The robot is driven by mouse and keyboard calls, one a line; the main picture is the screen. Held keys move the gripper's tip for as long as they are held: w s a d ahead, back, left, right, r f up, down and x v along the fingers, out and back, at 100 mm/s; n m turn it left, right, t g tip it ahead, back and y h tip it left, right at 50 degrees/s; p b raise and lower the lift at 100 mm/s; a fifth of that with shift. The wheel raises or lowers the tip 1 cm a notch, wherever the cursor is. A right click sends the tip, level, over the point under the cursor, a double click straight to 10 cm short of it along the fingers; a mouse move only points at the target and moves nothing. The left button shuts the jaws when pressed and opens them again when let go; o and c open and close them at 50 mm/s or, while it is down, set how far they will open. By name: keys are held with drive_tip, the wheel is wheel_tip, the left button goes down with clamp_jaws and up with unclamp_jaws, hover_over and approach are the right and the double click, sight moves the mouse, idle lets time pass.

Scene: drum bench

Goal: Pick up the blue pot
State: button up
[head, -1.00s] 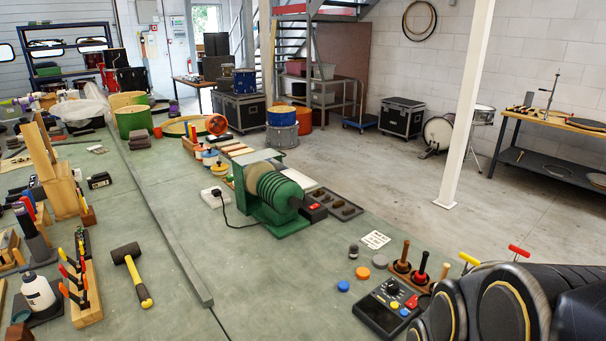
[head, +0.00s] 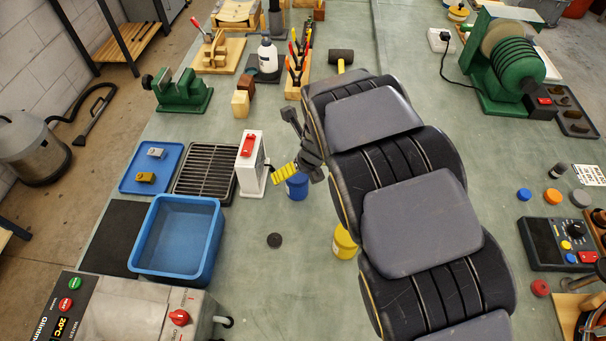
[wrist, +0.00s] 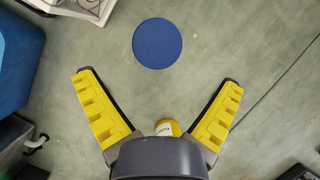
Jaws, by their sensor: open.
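The blue pot (head: 297,187) stands on the green bench in the head view, partly hidden by my gripper (head: 290,165). In the wrist view I see the pot from above as a round blue top (wrist: 157,43). My gripper (wrist: 158,85) is open there, its yellow-padded fingers spread wide. The pot is ahead of the fingertips, roughly centred between their lines, with nothing held. How high the fingers are above it I cannot tell.
A yellow pot (head: 344,243) stands close by, partly behind my arm; it also shows near the gripper's base (wrist: 167,127). A white device with a red switch (head: 250,163), a wire rack (head: 205,170) and a blue basin (head: 213,250) stand left.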

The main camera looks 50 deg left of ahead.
sight(298, 174)
drive_tip(key=shift+a+x, duration=0.15)
drive_tip(key=shift+x, duration=1.8)
drive_tip(key=shift+a+x, duration=0.15)
drive_tip(key=shift+x, duration=1.8)
drive_tip(key=shift+r, duration=0.1)
drive_tip(key=c, duration=1.2)
